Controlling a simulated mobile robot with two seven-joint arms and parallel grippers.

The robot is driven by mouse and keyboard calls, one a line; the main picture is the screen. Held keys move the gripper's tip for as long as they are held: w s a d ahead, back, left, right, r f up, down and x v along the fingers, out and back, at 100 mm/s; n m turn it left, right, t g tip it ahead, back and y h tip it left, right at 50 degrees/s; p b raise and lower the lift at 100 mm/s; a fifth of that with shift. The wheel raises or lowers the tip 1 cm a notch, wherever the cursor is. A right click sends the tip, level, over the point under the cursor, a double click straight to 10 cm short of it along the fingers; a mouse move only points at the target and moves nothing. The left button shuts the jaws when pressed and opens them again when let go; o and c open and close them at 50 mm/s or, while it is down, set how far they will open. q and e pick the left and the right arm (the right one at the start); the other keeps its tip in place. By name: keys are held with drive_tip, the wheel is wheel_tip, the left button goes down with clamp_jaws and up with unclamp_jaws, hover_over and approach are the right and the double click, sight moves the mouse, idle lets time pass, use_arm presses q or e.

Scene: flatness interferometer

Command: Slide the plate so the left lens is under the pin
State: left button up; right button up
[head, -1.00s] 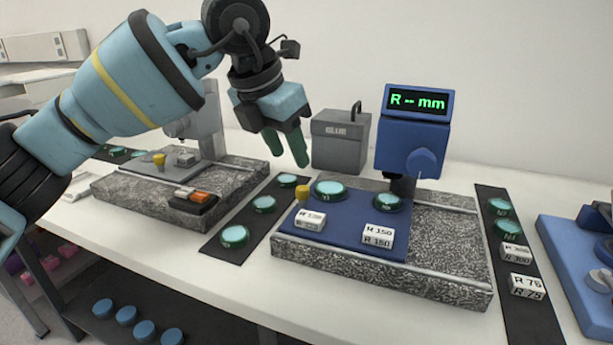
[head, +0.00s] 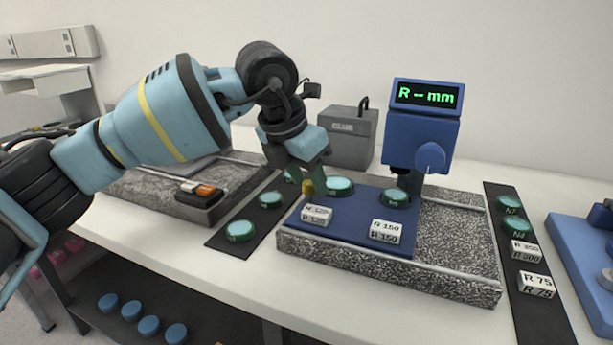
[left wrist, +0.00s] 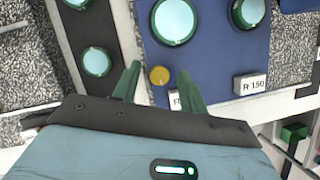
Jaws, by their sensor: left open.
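The blue plate (head: 345,226) lies on the left part of the speckled stone base. It carries a left lens (head: 340,187) and a right lens (head: 395,198), both pale with green rims. A yellow knob (head: 307,188) stands at the plate's left edge. The dark pin (head: 409,184) hangs under the blue display head, close to the right lens; exact alignment is unclear. My left gripper (head: 314,180) is open at the knob. In the left wrist view the knob (left wrist: 159,75) shows between and just beyond the green fingertips (left wrist: 158,82). My right gripper is out of view.
White blocks marked R 125 (head: 317,215) and R 150 (head: 385,231) sit on the plate's front. The display (head: 427,95) reads "R -- mm". Dark mats with lenses flank the base (head: 450,245), whose right part is clear. A grey box (head: 347,138) stands behind.

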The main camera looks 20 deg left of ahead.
sight(356, 207)
use_arm(q)
drive_tip(key=shift+c, duration=0.3)
